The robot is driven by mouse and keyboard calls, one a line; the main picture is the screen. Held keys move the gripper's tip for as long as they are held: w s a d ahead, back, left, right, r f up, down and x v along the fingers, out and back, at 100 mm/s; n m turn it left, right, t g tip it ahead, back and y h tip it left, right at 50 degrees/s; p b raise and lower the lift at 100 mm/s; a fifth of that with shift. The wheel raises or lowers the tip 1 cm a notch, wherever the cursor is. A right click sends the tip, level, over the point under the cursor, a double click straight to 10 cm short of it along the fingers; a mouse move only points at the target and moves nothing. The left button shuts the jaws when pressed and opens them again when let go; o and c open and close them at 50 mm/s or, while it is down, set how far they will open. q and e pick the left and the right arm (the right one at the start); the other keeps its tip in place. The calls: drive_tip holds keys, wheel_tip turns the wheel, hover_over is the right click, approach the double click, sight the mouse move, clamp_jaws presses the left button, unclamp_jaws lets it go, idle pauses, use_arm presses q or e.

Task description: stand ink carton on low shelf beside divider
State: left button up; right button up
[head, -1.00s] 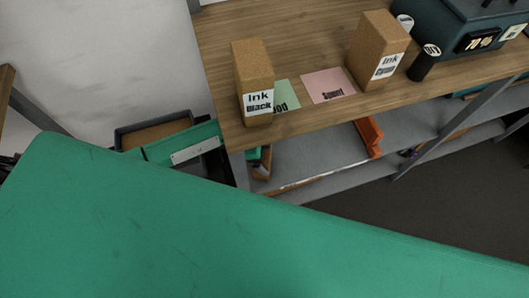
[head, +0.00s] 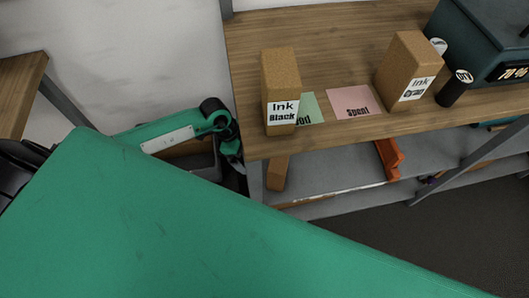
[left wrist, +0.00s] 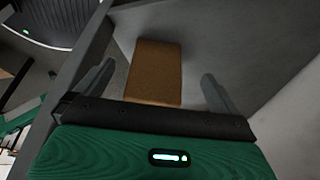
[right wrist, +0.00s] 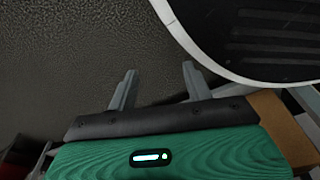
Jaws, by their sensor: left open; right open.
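A plain brown carton (head: 277,173) is at the left end of the grey low shelf (head: 330,178), under the wooden top. Its upper part is hidden by the top's edge, and no label shows. In the left wrist view the carton (left wrist: 154,70) lies ahead between the spread fingers of my open left gripper (left wrist: 158,73), with gaps on both sides. The orange divider (head: 390,159) stands further right on the low shelf, well apart from the carton. My right gripper (right wrist: 158,68) is open and empty above dark floor.
Ink Black (head: 281,88) and Ink Cyan (head: 409,68) cartons stand on the wooden top. A green card (head: 310,106), a pink "Spent" card (head: 354,101) and a black cylinder (head: 455,88) are near them. A grey post (head: 465,150) crosses at right. The shelf between carton and divider looks clear.

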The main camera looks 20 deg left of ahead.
use_arm(q)
drive_tip(key=shift+s+a, duration=0.25)
drive_tip(key=shift+a, duration=1)
use_arm(e)
drive_tip(key=shift+w+a+r, duration=0.1)
drive_tip(key=shift+w+r, duration=0.25)
use_arm(q)
drive_tip(key=shift+r, duration=0.1)
